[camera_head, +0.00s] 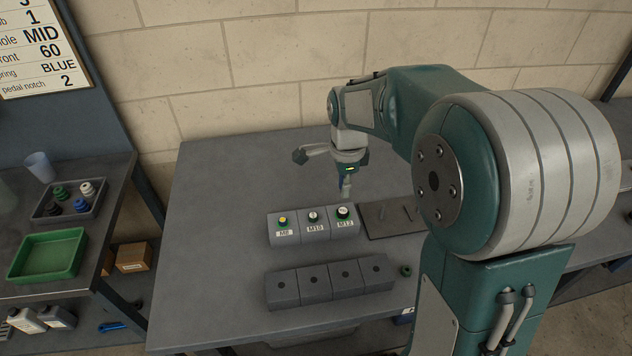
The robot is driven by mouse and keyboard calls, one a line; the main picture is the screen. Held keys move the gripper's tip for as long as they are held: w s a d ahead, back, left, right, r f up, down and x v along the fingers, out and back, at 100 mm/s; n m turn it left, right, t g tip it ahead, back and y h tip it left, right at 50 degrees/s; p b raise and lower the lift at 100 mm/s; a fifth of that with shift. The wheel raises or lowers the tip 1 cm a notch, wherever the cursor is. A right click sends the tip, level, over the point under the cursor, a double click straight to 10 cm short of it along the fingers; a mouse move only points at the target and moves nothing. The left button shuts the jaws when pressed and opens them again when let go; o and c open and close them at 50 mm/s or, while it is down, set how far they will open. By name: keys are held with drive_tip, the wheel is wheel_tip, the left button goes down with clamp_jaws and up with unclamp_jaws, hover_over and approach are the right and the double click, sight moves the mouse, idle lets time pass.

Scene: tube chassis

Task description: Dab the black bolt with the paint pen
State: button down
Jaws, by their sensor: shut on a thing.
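My gripper (346,177) is shut on the paint pen (347,188), a small pale shape pointing down. Only its lower part shows; the fingers hide the rest. The pen is over or just behind the M12 block (345,226) at the right end of a row of three. The dark bolt head (343,212) on that block looks black, with a pale spot. I cannot tell whether the pen touches it. The M10 block (314,229) carries a dark head with a pale centre (313,215). The M8 block (284,233) carries one with a yellow centre (283,219).
A dark plate (385,229) lies right of the labelled blocks. A row of holed grey blocks (330,283) stands in front, with a small dark green ring (405,270) beside it. The table's left part is clear. A side bench holds a green tray (47,254).

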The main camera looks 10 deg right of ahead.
drive_tip(key=shift+d, duration=0.35)
drive_tip(key=shift+a+f, duration=0.5)
drive_tip(key=shift+f, duration=0.5)
drive_tip(key=shift+d+f, duration=0.25)
drive_tip(key=shift+f, duration=0.3)
drive_tip(key=shift+d, duration=0.25)
drive_tip(key=shift+a, duration=0.5)
drive_tip(key=shift+d, duration=0.2)
